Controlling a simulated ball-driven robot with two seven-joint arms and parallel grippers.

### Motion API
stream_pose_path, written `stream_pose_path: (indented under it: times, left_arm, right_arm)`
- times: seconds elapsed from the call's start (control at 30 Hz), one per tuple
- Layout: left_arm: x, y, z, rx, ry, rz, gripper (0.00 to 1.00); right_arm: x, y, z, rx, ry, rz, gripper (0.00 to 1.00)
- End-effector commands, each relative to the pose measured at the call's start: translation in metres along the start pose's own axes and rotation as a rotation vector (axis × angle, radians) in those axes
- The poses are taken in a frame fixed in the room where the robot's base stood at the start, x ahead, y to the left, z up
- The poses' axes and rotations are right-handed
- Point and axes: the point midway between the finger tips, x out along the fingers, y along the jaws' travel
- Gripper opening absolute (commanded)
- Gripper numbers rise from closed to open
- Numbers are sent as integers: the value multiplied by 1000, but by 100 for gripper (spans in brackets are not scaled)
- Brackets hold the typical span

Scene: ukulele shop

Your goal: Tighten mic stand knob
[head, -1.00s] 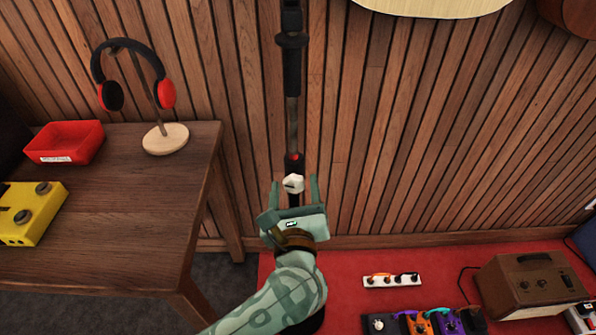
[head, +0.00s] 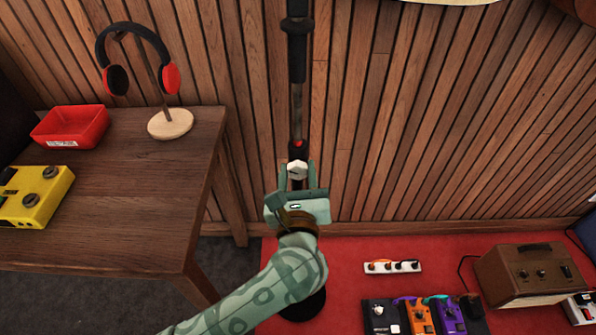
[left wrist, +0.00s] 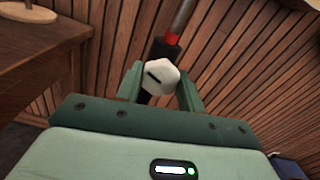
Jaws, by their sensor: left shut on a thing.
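The mic stand (head: 297,105) rises in front of the slatted wall, with a black sleeve and a red ring on its pole. Its white faceted knob (head: 297,169) sits just below the red ring. My left gripper (head: 298,173) comes from below and is shut on the knob, one finger on each side. In the left wrist view the knob (left wrist: 160,77) shows between the two green fingers, with a dark slot line on its face tilted down to the right. The pole behind the gripper is hidden. My right gripper is not in view.
A wooden table (head: 120,215) stands at left with a red tray (head: 72,128), a yellow pedal (head: 36,196) and headphones (head: 170,78) on a stand. A power strip (head: 393,267), several pedals (head: 420,318) and a brown amplifier (head: 530,275) are on the red carpet at right.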

Motion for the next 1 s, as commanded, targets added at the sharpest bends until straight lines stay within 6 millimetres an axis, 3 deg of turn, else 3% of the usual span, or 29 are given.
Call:
stream_pose_path:
  times: [1.0]
  left_arm:
    - [-1, 0, 2, 856, 3, 0, 15]
  right_arm:
    - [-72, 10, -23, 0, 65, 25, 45]
